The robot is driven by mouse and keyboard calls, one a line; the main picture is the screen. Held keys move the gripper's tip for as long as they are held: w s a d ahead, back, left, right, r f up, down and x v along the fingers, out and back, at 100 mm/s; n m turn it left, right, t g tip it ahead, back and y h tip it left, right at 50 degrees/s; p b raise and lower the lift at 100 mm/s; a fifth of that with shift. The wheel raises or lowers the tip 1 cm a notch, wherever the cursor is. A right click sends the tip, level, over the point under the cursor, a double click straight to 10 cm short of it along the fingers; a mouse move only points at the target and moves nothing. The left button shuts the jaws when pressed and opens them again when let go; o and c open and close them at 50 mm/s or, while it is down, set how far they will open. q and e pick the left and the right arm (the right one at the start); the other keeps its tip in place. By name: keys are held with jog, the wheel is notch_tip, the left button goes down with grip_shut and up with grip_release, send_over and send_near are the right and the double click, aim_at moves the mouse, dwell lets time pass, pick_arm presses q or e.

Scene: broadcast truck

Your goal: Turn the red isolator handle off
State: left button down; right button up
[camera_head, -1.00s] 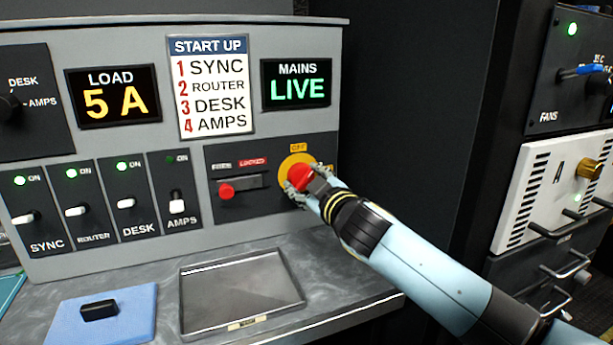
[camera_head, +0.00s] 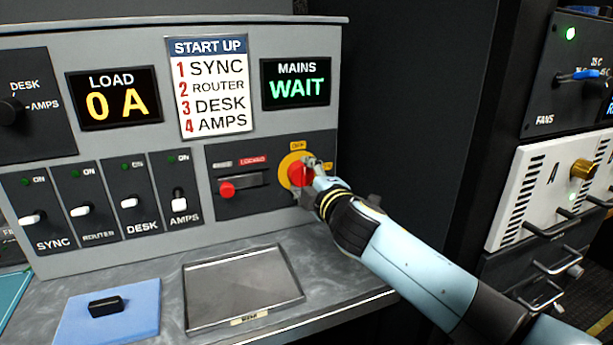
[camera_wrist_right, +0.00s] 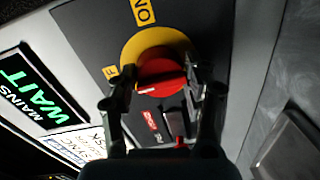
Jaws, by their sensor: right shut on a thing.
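The red isolator handle (camera_head: 299,174) sits on a round yellow plate (camera_head: 284,163) at the right of the grey panel. My right gripper (camera_head: 308,176) is shut on the handle; its fingers stand on both sides of it. The right wrist view shows the red handle (camera_wrist_right: 161,76) between the two fingers (camera_wrist_right: 158,92), with the yellow plate (camera_wrist_right: 137,48) behind. The fingers hide part of the handle. The MAINS display (camera_head: 296,81) reads WAIT and the LOAD display (camera_head: 114,97) reads 0 A. My left gripper is not in view.
A red knob (camera_head: 227,190) by a LOCKED label is left of the handle. Several white switches (camera_head: 129,202) line the panel, their lamps dark. A metal tray (camera_head: 245,289) and a blue cloth with a black block (camera_head: 108,305) lie on the counter. A rack (camera_head: 540,195) stands right.

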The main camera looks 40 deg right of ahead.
jog(key=shift+f, duration=0.1)
dwell(0.4)
jog(key=o, duration=1.2)
jog(key=v, duration=1.2)
jog(key=shift+a, duration=0.15)
